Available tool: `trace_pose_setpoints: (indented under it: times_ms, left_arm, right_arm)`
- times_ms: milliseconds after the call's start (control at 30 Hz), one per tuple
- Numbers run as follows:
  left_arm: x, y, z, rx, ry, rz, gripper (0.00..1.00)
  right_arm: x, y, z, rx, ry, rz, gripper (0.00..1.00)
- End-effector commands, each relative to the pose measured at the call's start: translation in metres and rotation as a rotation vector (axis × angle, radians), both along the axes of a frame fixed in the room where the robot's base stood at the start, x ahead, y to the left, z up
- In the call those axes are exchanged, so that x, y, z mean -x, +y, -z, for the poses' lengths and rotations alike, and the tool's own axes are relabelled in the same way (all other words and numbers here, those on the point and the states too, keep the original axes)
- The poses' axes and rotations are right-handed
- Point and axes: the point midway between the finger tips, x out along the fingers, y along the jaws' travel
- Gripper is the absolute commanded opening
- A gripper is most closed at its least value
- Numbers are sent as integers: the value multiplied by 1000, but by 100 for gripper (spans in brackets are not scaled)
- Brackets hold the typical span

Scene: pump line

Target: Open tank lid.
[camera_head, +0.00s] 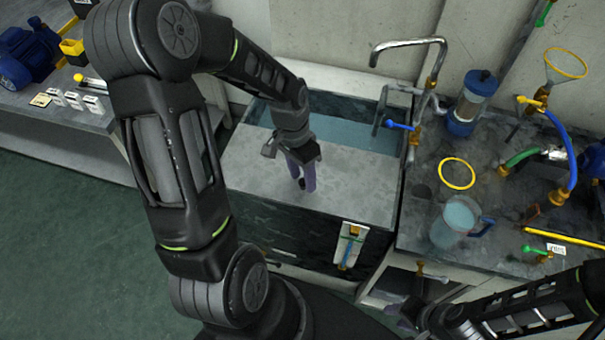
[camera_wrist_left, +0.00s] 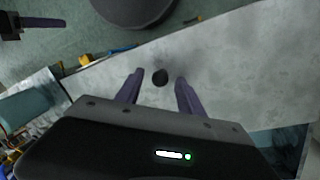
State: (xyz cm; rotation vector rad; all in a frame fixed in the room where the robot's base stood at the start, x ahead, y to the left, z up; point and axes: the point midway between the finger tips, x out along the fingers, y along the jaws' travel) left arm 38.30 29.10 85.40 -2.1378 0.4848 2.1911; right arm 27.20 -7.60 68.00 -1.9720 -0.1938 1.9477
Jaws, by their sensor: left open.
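The tank lid (camera_head: 255,165) is a grey mottled plate over most of the dark tank (camera_head: 300,230); a strip of bluish water (camera_head: 355,135) shows along the back. My left gripper (camera_head: 303,185) is above the lid, pointing down. The fingers appear apart from the knob. My right gripper (camera_head: 397,311) is low at the bottom right, mostly hidden.
A bent metal faucet (camera_head: 410,42) with a blue-handled valve (camera_head: 400,126) stands at the tank's right. The right counter holds a jug (camera_head: 455,222), a yellow ring (camera_head: 457,173), a clear cylinder (camera_head: 472,100) and hoses. A small valve panel (camera_head: 349,247) is on the tank's front.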

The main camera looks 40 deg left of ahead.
Motion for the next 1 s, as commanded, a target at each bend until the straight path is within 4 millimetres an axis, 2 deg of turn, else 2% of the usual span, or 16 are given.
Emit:
trace_pose_setpoints:
  times_ms: [267, 833, 1000]
  left_arm:
    - [0, 0, 3, 0, 0, 0, 45]
    - [0, 0, 2, 0, 0, 0, 0]
    - [0, 0, 2, 0, 0, 0, 0]
  right_arm:
    - [0, 0, 0, 0, 0, 0, 36]
    - [0, 0, 0, 0, 0, 0, 36]
    - [0, 0, 0, 0, 0, 0, 36]
